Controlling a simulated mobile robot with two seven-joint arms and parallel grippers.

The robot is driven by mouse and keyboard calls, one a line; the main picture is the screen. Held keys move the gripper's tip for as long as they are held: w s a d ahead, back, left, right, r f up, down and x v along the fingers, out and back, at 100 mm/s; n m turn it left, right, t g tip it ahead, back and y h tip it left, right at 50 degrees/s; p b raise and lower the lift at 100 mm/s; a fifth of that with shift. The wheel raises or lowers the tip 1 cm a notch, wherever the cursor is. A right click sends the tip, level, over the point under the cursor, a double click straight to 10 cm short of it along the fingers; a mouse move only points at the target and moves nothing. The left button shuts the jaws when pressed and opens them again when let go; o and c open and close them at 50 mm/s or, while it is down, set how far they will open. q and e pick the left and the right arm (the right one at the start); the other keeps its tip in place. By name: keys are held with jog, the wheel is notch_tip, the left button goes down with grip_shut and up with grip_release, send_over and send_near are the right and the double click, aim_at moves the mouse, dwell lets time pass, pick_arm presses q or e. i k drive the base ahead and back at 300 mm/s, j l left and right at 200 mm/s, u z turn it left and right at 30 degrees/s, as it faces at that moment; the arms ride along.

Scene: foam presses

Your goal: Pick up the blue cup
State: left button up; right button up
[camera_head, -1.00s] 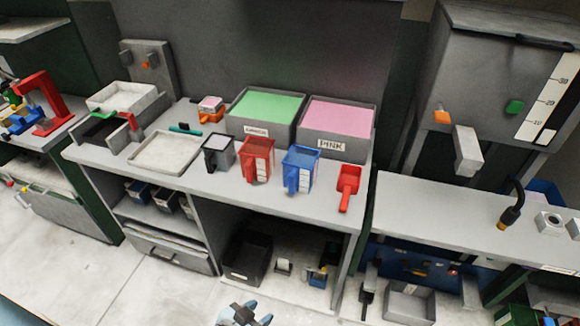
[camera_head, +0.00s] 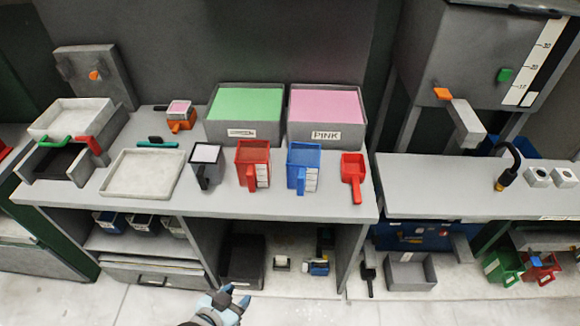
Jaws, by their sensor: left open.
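The blue cup (camera_head: 303,168) stands upright on the grey bench top, between a red cup (camera_head: 253,165) on its left and a red scoop (camera_head: 353,176) on its right. Its handle faces the front, and a white label shows on its side. My left gripper (camera_head: 232,299) is at the bottom of the view, low in front of the bench, open and empty. It is well below the cup and to its left, apart from everything. My right gripper is not in view.
Behind the cups stand a bin of green foam (camera_head: 245,114) and a bin of pink foam (camera_head: 326,116). A dark cup (camera_head: 206,165) and a white tray (camera_head: 143,174) are to the left. The bench front edge lies between my gripper and the cup.

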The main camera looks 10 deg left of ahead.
aim_at(303, 162)
jog(key=j+z, duration=0.25)
jog(key=j, duration=1.8)
